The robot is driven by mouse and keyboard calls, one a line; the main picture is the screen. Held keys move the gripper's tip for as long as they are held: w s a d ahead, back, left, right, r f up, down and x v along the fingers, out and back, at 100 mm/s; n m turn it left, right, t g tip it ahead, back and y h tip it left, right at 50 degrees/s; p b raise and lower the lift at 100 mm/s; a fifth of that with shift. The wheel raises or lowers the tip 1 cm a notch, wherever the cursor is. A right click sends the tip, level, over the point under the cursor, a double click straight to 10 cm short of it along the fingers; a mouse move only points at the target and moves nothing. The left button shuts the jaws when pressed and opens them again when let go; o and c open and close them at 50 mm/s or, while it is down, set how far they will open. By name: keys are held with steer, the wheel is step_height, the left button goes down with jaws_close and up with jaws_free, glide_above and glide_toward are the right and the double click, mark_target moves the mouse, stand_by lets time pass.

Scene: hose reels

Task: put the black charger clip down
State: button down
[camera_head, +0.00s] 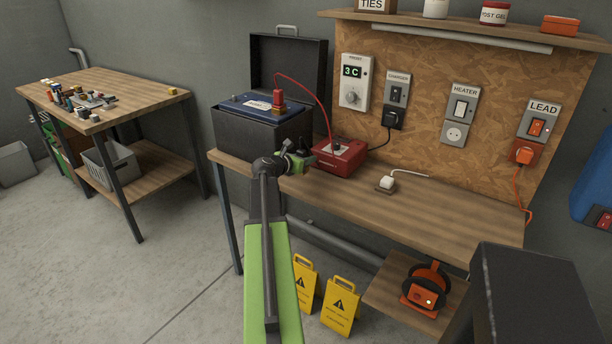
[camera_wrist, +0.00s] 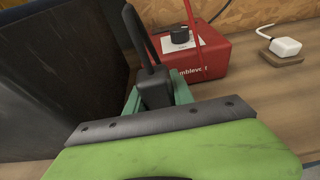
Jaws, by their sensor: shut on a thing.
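My gripper (camera_head: 296,161) is over the back left part of the wooden bench, between the battery box and the red charger. It is shut on the black charger clip (camera_wrist: 156,87), which stands upright between the jaws in the wrist view with a black lead rising from it. In the head view the clip is small and dark at the gripper's tip. The red charger (camera_head: 340,156) sits on the bench just right of the gripper; it also shows in the wrist view (camera_wrist: 205,60). A red clip (camera_head: 278,97) sits on the blue battery (camera_head: 250,106), its red lead running to the charger.
The black battery box (camera_head: 262,134) with its raised lid stands left of my gripper. A white plug (camera_head: 387,182) lies on a small block on the bench. The bench top (camera_head: 455,210) right of it is clear. Yellow warning signs (camera_head: 341,305) stand below the bench.

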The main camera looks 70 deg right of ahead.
step_height(320, 180, down, 4)
steer(key=b, duration=0.4)
steer(key=shift+f, duration=0.2)
steer(key=shift+r, duration=0.25)
steer(key=shift+f, duration=0.25)
steer(key=c, duration=1.1)
jaws_free()
steer(key=shift+r, duration=0.1)
steer(key=shift+r, duration=0.15)
steer(key=shift+a+r, duration=0.2)
steer(key=shift+a, duration=0.1)
steer(key=p+v, duration=0.3)
steer(key=v, duration=0.8)
steer(key=shift+a+p, duration=0.2)
steer(key=shift+p, duration=0.15)
